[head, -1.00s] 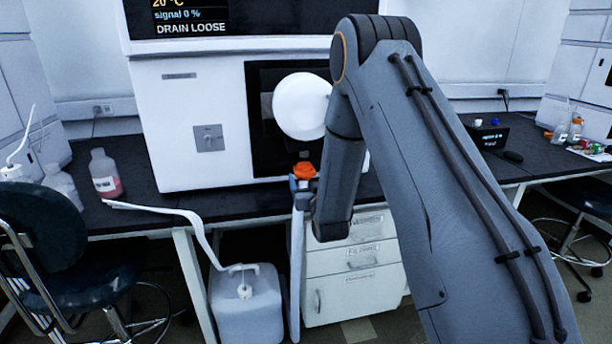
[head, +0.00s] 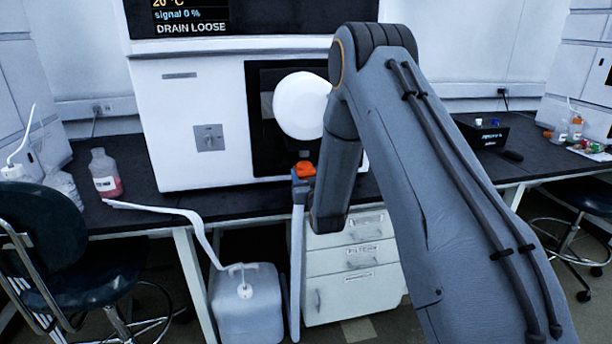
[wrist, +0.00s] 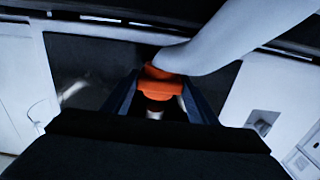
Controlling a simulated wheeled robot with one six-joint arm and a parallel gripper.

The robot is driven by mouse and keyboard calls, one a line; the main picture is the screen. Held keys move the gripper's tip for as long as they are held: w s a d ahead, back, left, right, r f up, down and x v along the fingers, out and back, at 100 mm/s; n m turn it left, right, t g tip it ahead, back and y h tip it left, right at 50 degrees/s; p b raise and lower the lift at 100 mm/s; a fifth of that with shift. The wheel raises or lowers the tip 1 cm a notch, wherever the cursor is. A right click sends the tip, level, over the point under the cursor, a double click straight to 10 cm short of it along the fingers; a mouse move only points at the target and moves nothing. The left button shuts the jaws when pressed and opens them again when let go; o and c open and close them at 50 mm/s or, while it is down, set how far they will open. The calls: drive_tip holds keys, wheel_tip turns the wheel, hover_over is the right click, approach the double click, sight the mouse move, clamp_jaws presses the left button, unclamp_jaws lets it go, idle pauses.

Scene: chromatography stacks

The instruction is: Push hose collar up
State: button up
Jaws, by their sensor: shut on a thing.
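The orange hose collar (head: 304,168) is below the round white part, in front of the instrument. In the wrist view the collar (wrist: 160,85) sits between the two dark blue fingers. My gripper (wrist: 160,100) is shut on it. In the head view my arm hides most of the gripper. A pale hose (head: 297,255) hangs down below the collar beside the drawer unit. In the wrist view a thick white tube-like shape (wrist: 225,40) passes close by the collar. I cannot tell whether the collar touches the fitting above it.
The instrument's screen (head: 190,20) reads "DRAIN LOOSE". The black bench top (head: 150,220) runs below it, with a pink-liquid bottle (head: 104,178) at left. A white jug (head: 247,305) stands on the floor left of the drawer unit (head: 355,270). A chair (head: 45,240) stands at left.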

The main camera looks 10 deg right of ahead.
sight(305, 159)
wheel_tip(305, 159, up, 5)
drive_tip(key=shift+r+p, duration=0.1)
drive_tip(key=shift+p, duration=0.85)
drive_tip(key=o, duration=1.5)
drive_tip(key=shift+o, duration=0.2)
drive_tip(key=shift+s, duration=0.15)
drive_tip(key=s, duration=0.7)
drive_tip(key=shift+s+b, duration=0.25)
drive_tip(key=shift+b, duration=0.2)
